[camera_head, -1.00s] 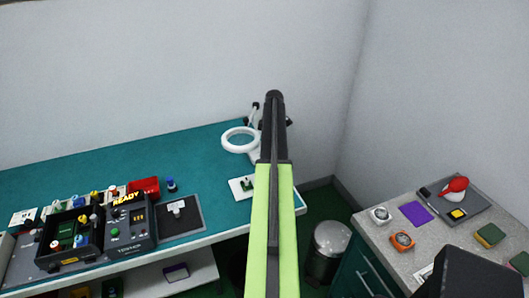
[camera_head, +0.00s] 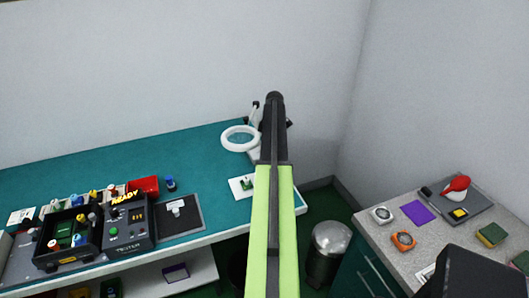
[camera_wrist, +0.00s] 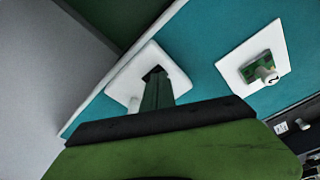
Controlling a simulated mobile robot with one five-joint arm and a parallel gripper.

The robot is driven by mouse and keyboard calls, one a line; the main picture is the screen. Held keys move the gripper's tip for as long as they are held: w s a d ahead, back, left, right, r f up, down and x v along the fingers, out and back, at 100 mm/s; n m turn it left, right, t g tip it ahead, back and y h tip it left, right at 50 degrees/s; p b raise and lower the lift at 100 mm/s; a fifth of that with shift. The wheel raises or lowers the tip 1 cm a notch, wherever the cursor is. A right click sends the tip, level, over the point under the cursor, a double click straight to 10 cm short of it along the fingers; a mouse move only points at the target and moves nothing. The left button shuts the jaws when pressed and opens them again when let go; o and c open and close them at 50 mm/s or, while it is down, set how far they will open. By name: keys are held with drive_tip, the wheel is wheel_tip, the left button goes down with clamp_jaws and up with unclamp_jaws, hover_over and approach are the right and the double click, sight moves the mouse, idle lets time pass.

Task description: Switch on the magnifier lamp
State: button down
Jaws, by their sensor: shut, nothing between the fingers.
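The magnifier lamp (camera_head: 240,139) stands near the back right corner of the teal bench. In the wrist view a white square base (camera_wrist: 119,86), apparently the lamp's, sits near the bench edge. My gripper (camera_wrist: 156,76) is shut and empty, with its tip over the dark patch in the middle of that base. I cannot tell whether it touches. The switch itself is hidden or too small to tell.
A white card with a small green part (camera_head: 241,187) lies in front of the lamp. A bin (camera_head: 328,245) stands between the bench and the grey counter (camera_head: 375,225).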

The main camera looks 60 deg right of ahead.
drive_tip(key=shift+f, duration=0.2)
drive_tip(key=shift+r, duration=0.1)
wheel_tip(320, 180, up, 7)
drive_tip(key=p, duration=0.6)
drive_tip(key=shift+p, duration=0.4)
